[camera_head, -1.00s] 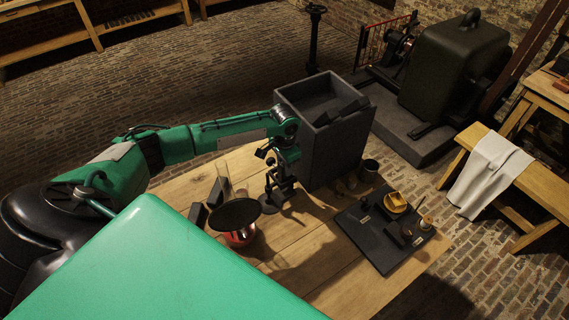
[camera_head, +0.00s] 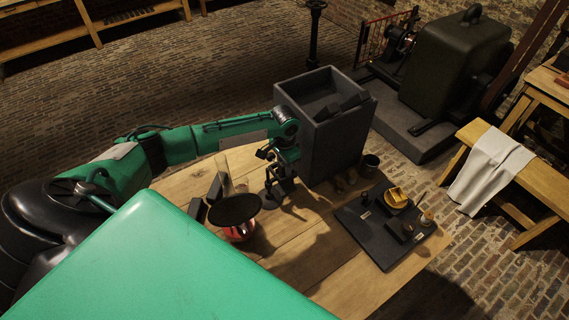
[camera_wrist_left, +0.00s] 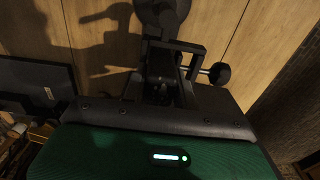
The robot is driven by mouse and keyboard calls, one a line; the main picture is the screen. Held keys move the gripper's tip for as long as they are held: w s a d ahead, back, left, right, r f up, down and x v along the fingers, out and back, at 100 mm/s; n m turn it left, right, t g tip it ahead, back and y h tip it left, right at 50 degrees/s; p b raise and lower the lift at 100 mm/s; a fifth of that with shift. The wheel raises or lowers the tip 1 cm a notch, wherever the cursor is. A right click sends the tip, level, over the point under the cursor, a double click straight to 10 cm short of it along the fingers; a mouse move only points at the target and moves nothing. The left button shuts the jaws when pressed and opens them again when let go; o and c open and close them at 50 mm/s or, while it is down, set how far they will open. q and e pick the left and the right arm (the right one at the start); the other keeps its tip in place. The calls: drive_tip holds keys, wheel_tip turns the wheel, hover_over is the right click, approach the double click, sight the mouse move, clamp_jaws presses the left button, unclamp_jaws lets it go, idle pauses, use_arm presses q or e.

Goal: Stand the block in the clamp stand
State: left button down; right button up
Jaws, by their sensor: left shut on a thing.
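My left gripper (camera_head: 277,170) is above the table, at the end of the green arm, just left of the grey stone tank. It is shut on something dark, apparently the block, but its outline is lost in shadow. The dark clamp stand (camera_head: 270,202) is directly below, its foot on the wood. In the left wrist view my gripper (camera_wrist_left: 163,90) is close against the stand, whose side screw knob (camera_wrist_left: 218,73) sticks out to the right and whose round dark base (camera_wrist_left: 164,12) is at the top. I cannot tell whether the block is inside the clamp. My right gripper is not in view.
The stone tank (camera_head: 338,140) rises close to the right of the gripper. A black disc (camera_head: 235,209) over a red vessel, dark slabs (camera_head: 198,209) and a clear glass (camera_head: 222,168) stand left. A dark tray (camera_head: 375,244) with small items lies right. The front tabletop is bare.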

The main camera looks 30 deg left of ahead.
use_arm(q)
drive_tip(key=shift+f, duration=0.25)
drive_tip(key=c, duration=1)
unclamp_jaws()
drive_tip(key=shift+r, duration=0.1)
drive_tip(key=shift+r+b, duration=1.75)
drive_tip(key=shift+r, duration=5.1)
drive_tip(key=shift+f, duration=0.1)
